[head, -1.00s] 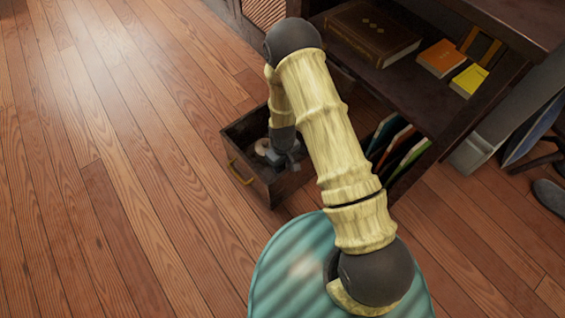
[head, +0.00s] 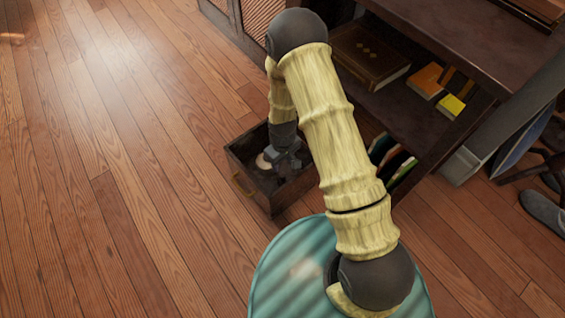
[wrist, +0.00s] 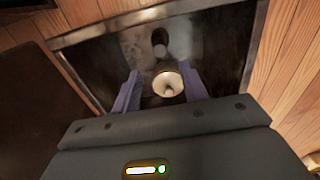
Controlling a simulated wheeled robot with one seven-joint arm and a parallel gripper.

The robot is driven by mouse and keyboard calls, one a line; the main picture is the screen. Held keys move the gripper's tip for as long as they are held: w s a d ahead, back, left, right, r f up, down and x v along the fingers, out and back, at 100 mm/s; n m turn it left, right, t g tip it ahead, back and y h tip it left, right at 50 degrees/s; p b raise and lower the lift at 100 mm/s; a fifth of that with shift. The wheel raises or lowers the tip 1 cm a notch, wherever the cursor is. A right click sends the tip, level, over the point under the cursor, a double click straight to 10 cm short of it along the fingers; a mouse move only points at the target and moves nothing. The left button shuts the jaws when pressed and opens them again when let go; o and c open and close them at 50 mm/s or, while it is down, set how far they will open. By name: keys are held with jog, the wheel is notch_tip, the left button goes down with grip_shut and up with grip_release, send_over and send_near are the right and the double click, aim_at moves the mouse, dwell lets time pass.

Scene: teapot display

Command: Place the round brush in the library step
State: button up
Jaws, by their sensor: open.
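A pale round piece with a small central knob, seemingly the round brush (wrist: 168,84), is in an open dark wooden drawer (wrist: 215,50). In the head view the pale piece (head: 263,161) shows beside my gripper (head: 285,160), inside the drawer (head: 243,150). In the wrist view my gripper (wrist: 160,78) is open, with one finger on each side of the pale piece. I see no contact between fingers and piece. A dark cylindrical thing (wrist: 160,45) shows just beyond it. I cannot tell which furniture is the library step.
A dark wooden shelf unit (head: 430,30) stands behind the drawer, holding a large brown book (head: 368,58), an orange book (head: 426,80) and a yellow one (head: 451,106). Upright books (head: 398,168) stand lower down. Bare plank floor (head: 110,200) lies open at left.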

jog(key=shift+r, duration=0.6)
jog(key=s+d+r+m+t, duration=0.1)
jog(key=d+r+m, duration=0.35)
jog(key=r, duration=1.15)
jog(key=s+d+r+m, duration=0.1)
jog(key=s+d+r, duration=0.3)
jog(key=s+r, duration=0.1)
jog(key=s+d+r+m+t, duration=0.1)
jog(key=s+d+r+m, duration=0.1)
jog(key=s+d+r, duration=0.2)
notch_tip(320, 180, up, 4)
jog(key=shift+s+f+t, duration=0.2)
jog(key=shift+s+t, duration=0.1)
jog(key=shift+s, duration=0.4)
jog(key=shift+d, duration=0.1)
jog(key=shift+c, duration=0.2)
